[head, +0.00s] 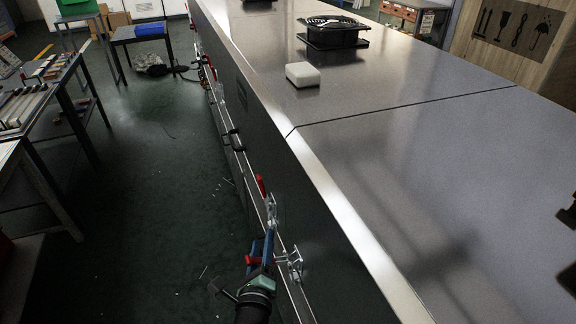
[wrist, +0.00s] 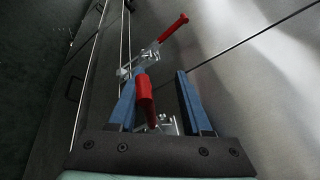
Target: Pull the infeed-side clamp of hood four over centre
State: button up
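That handle lies between the blue fingers of my gripper (wrist: 160,95), close to the left finger, with a clear gap to the right finger. The gripper is open; contact with the left finger cannot be told. The farther clamp (head: 271,210) has its red handle (wrist: 172,28) sticking out beyond the fingertips. Which clamp is infeed-side cannot be told.
The hood top (head: 400,150) carries a white block (head: 302,74) and a black fan-like unit (head: 333,32). A dark handle (head: 232,140) juts from the hood side farther along. Work tables (head: 62,100) stand at the left, with open floor (head: 150,200) between.

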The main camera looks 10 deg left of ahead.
notch_tip(320, 180, down, 9)
jog(key=a+n+t+y+b, duration=0.1)
jog(key=n+t+y+b, duration=0.25)
jog(key=n+b, duration=1.7)
jog(key=s+d+f+m+b, duration=0.1)
jog(key=s+d+m+b, duration=0.1)
jog(key=s+m+b, duration=0.3)
jog(key=s+d+f+m+b, duration=0.2)
jog(key=s+b, duration=0.2)
jog(key=s, duration=0.4)
jog(key=w+d+r+n+t+h+p, duration=0.1)
jog(key=r+p, duration=0.6)
jog(key=r, duration=0.9)
jog(key=w+d+r+n+t+h+p, duration=0.1)
jog(key=r+p, duration=0.5)
jog(key=r, duration=1)
jog(key=w+d+r+n+t+h+p, duration=0.1)
jog(key=r+p, duration=0.6)
jog(key=r, duration=0.9)
jog(key=d+n+t, duration=0.1)
jog(key=d+n, duration=0.1)
jog(key=n, duration=0.1)
jog(key=shift+w+d+t+p, duration=0.15)
jog(key=shift+w+t+p, duration=0.15)
jog(key=shift+w+t, duration=0.05)
jog(key=shift+n, duration=0.25)
jog(key=shift+c, duration=0.3)
